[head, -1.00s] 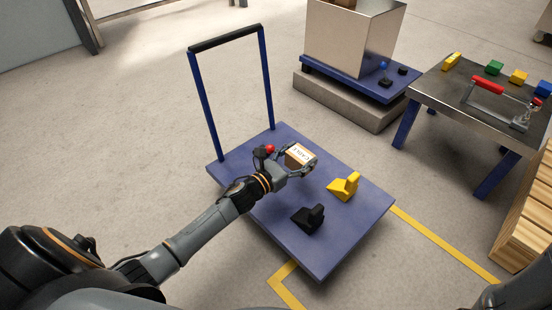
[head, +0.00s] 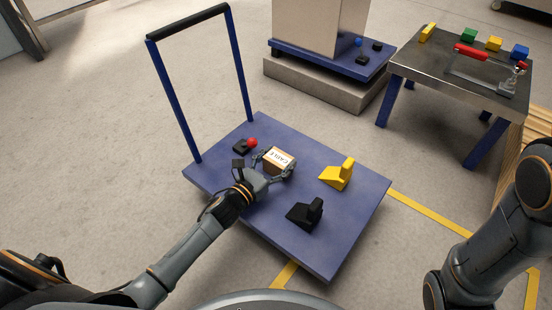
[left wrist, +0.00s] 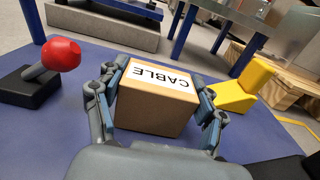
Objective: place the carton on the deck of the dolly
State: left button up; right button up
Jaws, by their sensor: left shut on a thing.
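The carton (head: 278,162) is a small brown box with a white label reading CABLE on top. It also shows in the left wrist view (left wrist: 155,112), between both fingers. My left gripper (head: 274,172) is shut on the carton, over the blue deck of the dolly (head: 255,225). The carton is at or just above the deck; I cannot tell whether it touches. The dolly has a blue frame handle with a black bar (head: 188,21) at its far left end. My right arm shows at the right edge, but its gripper is out of view.
On the deck are a black block with a red-knobbed lever (head: 251,143), a yellow wedge (head: 338,174) and a black wedge (head: 305,213). A metal table (head: 470,78) with coloured blocks and a red-handled tool stands at the back right. Floor left of the dolly is clear.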

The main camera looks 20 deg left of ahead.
pick_arm(q)
jog(key=shift+f, duration=0.15)
jog(key=o, duration=1.5)
jog(key=shift+c, duration=0.2)
jog(key=shift+r, duration=0.2)
jog(key=shift+s+a, duration=0.15)
jog(key=shift+s, duration=0.1)
jog(key=p+v, duration=0.2)
jog(key=v, duration=0.9)
jog(key=shift+s+a, duration=0.1)
jog(key=shift+s, duration=0.15)
